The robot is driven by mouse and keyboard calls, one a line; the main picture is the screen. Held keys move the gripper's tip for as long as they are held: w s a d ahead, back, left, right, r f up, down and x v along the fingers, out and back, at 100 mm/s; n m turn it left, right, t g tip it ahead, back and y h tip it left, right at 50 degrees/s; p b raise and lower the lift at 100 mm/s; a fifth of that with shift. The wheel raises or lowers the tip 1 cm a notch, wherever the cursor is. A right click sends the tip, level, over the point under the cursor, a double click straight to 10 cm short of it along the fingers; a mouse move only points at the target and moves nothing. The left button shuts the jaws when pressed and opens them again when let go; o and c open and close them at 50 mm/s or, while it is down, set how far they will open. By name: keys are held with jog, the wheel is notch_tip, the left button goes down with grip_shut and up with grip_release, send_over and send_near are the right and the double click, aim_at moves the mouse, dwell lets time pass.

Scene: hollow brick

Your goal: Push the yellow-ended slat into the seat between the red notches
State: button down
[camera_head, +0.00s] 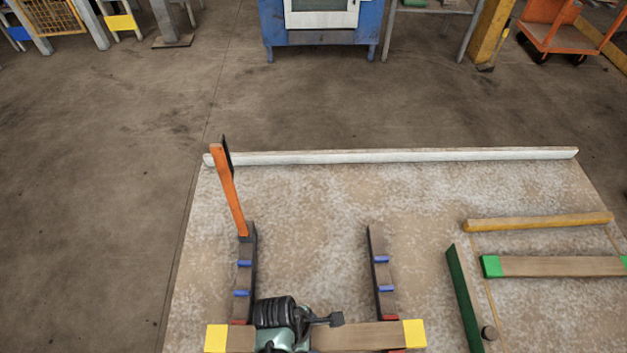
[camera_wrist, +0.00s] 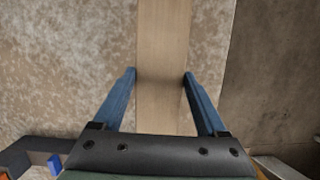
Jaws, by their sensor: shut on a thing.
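The yellow-ended slat (camera_head: 360,336) is a brown wooden bar with a yellow block at each end. It lies crosswise over two dark rails, the left rail (camera_head: 246,270) and the right rail (camera_head: 380,270). A red notch mark (camera_head: 390,318) shows on the right rail just beyond the slat, and another red mark (camera_head: 239,322) shows on the left rail. The seat between the red notches is mostly hidden by the slat. My gripper (camera_wrist: 160,75) is shut on the slat (camera_wrist: 162,40) near its middle, with one blue finger on each side. The head view hides the fingertips.
Blue notch marks (camera_head: 382,259) sit farther along both rails. An orange upright piece (camera_head: 228,190) stands at the left rail's far end. A green-ended slat (camera_head: 560,266), a yellow bar (camera_head: 540,222) and a green bar (camera_head: 464,300) lie at right. A white strip (camera_head: 400,156) edges the board's far side.

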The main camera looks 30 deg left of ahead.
jog(key=shift+f, duration=0.35)
grip_release()
jog(key=p+v, duration=0.2)
jog(key=v, duration=1.1)
